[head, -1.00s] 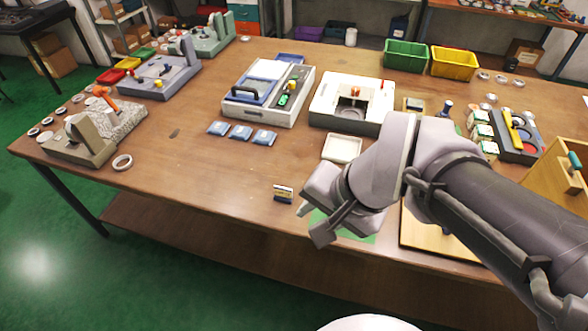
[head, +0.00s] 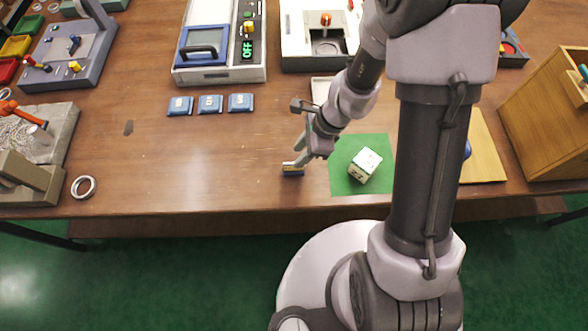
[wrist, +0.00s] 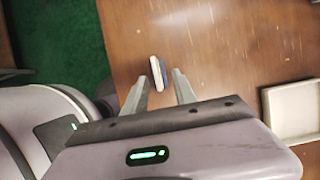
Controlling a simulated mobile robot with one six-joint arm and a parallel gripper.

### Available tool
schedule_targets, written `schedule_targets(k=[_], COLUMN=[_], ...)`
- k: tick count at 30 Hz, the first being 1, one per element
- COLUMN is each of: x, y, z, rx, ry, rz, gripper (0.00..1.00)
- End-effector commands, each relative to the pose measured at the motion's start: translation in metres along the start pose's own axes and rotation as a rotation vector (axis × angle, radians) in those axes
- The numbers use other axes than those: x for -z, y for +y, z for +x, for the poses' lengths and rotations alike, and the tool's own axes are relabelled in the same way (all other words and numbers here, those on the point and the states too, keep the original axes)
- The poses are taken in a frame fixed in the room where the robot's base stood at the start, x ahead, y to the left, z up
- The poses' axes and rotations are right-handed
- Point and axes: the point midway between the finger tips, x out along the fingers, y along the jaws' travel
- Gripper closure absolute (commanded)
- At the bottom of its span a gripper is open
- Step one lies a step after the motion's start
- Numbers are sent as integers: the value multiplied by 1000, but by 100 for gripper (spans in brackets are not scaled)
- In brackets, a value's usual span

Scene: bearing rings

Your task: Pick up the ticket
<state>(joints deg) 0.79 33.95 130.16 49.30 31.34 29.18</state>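The ticket (head: 292,170) looks like a small dark-blue piece with a pale, yellowish top. It is on the wooden table near the front edge, left of the green mat. It also shows in the wrist view (wrist: 158,73), its white and blue sides between the tips of my gripper's fingers. My gripper (head: 299,160) is low at the ticket and points down. In the wrist view my gripper (wrist: 161,76) is open, with gaps visible on both sides of the ticket. The ticket's lower part is hard to make out.
A green mat (head: 336,180) with a pale cube (head: 364,165) lies right of the ticket. Three blue packets (head: 210,104) lie behind it. A pale tray (head: 320,88) stands behind my gripper. The table to the left is clear up to a metal ring (head: 84,187).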

Motion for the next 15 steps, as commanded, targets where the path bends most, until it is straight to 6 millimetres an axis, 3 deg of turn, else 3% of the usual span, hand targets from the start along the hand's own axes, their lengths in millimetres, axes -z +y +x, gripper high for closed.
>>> schedule_targets(k=[7,15], x=[4,2], y=[8,7], z=[48,53], rx=[-1,1], ry=[0,1], rz=[-2,-2], gripper=[67,67])
